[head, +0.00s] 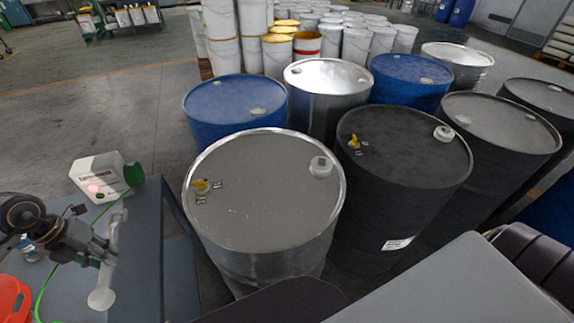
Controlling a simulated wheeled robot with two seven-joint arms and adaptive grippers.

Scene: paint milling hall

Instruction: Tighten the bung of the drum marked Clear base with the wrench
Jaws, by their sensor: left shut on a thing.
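My left gripper (102,250) is at the lower left, shut on a pale grey tool that looks like the wrench (103,297), held over the grey-blue table. The wrench hangs at a slant, with a rounded lower end. A bare steel drum (265,255) with a grey lid stands right of the table. Its lid carries a yellow fitting (200,186) at the left and a pale bung (321,167) at the right. A black drum (405,205) beside it has a yellow fitting (354,142), a pale bung (443,133) and a white label (397,244). No drum marking is readable. My right gripper is out of view.
A white box (98,177) with a green cap stands on the table (135,285); a red container (12,297) sits at the lower left. Blue (235,105), silver (325,85) and dark drums crowd behind. White pails (225,50) stand beyond. Open floor lies at left.

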